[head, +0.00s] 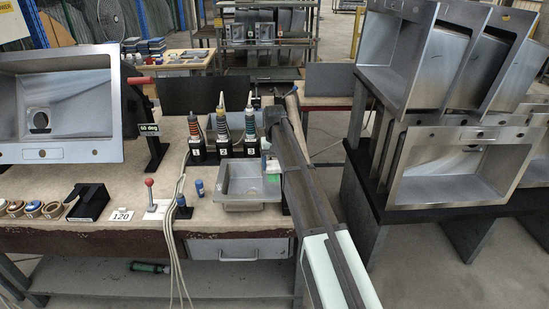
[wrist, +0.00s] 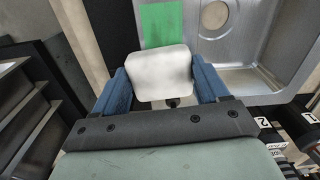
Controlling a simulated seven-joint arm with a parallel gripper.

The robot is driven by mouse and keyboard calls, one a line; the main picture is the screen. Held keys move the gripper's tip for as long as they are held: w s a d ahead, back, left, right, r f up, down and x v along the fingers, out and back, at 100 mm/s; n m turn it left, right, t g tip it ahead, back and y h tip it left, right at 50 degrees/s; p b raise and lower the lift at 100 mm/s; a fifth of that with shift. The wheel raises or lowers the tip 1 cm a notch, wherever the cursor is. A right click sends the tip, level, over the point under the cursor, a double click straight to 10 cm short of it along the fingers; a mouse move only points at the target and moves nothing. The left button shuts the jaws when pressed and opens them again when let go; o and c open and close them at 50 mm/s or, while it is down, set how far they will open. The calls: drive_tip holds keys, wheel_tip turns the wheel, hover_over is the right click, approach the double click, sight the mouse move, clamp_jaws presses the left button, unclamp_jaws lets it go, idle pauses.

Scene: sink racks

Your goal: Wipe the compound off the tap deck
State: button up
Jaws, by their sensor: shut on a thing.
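My gripper (wrist: 161,84) has blue fingers, shut on a white pad (wrist: 160,72) between them in the wrist view. The small steel sink (head: 240,205) lies on the bench in the head view, and its basin (wrist: 262,35) fills the upper right of the wrist view. A flat green patch of compound (wrist: 161,20) lies on the deck strip beside the basin, just beyond the pad. The pad covers or overlaps its near end; whether they touch I cannot tell. The green also shows in the head view (head: 272,179), beside my arm, which hides part of the deck.
A large tilted sink (head: 60,105) is at the left. Stacked steel sinks (head: 450,165) stand on a rack at the right. Cables (head: 178,210) hang over the bench's front.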

sight(275, 183)
drive_tip(key=shift+s+f, duration=0.15)
drive_tip(key=shift+s, duration=3.35)
drive_tip(key=shift+w, duration=3.95)
drive_tip(key=shift+s+r, duration=0.15)
drive_tip(key=shift+r, duration=3.95)
